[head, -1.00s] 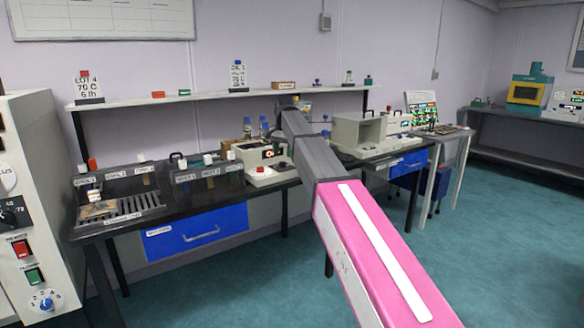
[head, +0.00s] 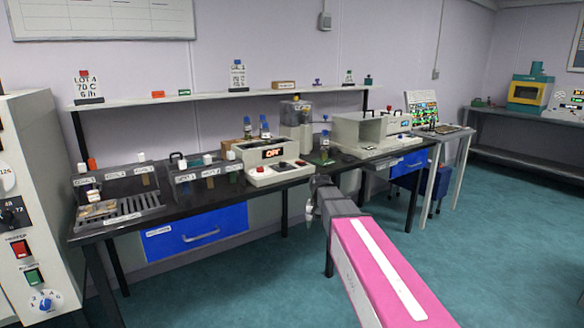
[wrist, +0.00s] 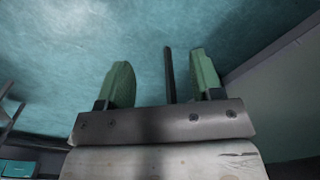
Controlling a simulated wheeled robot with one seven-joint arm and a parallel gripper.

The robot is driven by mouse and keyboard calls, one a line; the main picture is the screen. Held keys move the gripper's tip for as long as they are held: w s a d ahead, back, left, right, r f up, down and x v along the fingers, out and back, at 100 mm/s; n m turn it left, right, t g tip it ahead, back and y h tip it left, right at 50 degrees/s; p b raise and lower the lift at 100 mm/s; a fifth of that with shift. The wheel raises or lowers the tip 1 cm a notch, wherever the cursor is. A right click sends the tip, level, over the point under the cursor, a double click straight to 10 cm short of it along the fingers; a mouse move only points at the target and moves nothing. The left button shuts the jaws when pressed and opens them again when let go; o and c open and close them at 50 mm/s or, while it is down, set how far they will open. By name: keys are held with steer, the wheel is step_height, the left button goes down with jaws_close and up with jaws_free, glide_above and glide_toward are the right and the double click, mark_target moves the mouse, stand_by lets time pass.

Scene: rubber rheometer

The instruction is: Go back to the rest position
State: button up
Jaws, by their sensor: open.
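My gripper (wrist: 160,85) shows in the wrist view with its two green fingers spread apart and nothing between them but floor and a dark table leg (wrist: 170,75) beyond. In the head view my pink and grey arm reaches from the lower right to just in front of the bench's front edge. The wrist end is beside the bench, below the level of its top; the fingers are hard to make out there.
The black bench (head: 125,228) carries labelled racks, an instrument with a red display (head: 272,153) and a white box-shaped chamber (head: 357,132). A blue drawer (head: 195,232) is shut. A control cabinet (head: 30,190) stands at left. Teal floor (head: 490,230) is free at right.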

steer(key=s+d+f+n, duration=0.1)
steer(key=s+d+f, duration=0.3)
steer(key=s, duration=0.5)
steer(key=s+d+f+n, duration=0.1)
steer(key=s+d+f, duration=0.3)
steer(key=s+f, duration=0.5)
steer(key=shift+s+d+f+n, duration=0.3)
steer(key=shift+s+d+n, duration=0.1)
steer(key=shift+s, duration=0.25)
